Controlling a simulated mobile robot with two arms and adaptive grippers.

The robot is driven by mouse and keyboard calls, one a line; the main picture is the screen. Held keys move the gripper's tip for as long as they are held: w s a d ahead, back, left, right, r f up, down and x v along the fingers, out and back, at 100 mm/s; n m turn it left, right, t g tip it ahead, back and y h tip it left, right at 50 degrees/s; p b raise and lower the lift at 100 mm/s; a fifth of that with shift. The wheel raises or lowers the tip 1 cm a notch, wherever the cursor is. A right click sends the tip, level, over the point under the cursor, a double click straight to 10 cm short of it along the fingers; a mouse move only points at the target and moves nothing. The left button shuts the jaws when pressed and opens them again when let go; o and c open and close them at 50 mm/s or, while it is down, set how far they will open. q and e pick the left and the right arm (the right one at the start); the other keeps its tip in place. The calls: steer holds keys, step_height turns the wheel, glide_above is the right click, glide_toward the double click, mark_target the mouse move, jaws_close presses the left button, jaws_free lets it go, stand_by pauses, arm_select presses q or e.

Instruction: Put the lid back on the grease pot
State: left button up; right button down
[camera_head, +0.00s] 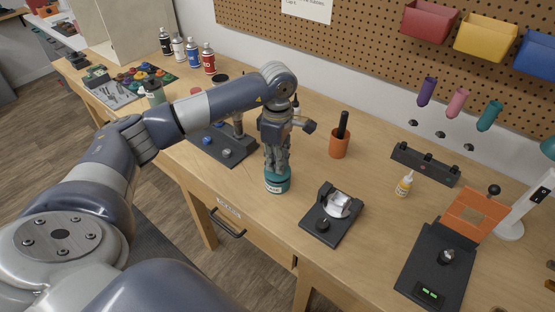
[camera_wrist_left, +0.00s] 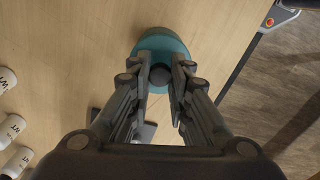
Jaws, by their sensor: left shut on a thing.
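The grease pot (camera_head: 277,186) is a small teal pot with a white label, upright near the front edge of the bench. My left gripper (camera_head: 277,165) points down directly over it. In the left wrist view the left gripper (camera_wrist_left: 160,80) is shut on the dark knob of the teal lid (camera_wrist_left: 160,42). In the head view the fingers largely hide the lid, and it sits at the top of the pot. I cannot tell whether it is fully seated. My right gripper is not in view.
Left of the pot is a dark tray (camera_head: 222,142) with small parts. To the right are a black fixture (camera_head: 332,212), an orange cup (camera_head: 340,144), a small glue bottle (camera_head: 404,185) and a black scale (camera_head: 436,264). Spray cans (camera_head: 209,60) stand at the back left.

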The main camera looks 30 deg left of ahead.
arm_select(q)
steer(key=shift+f+b, duration=0.15)
steer(key=shift+b, duration=0.35)
stand_by(0.9)
steer(key=o, duration=0.9)
steer(key=shift+o, duration=0.2)
steer(key=o, duration=0.5)
steer(key=shift+r+p, duration=2.05)
steer(key=shift+r, duration=1.45)
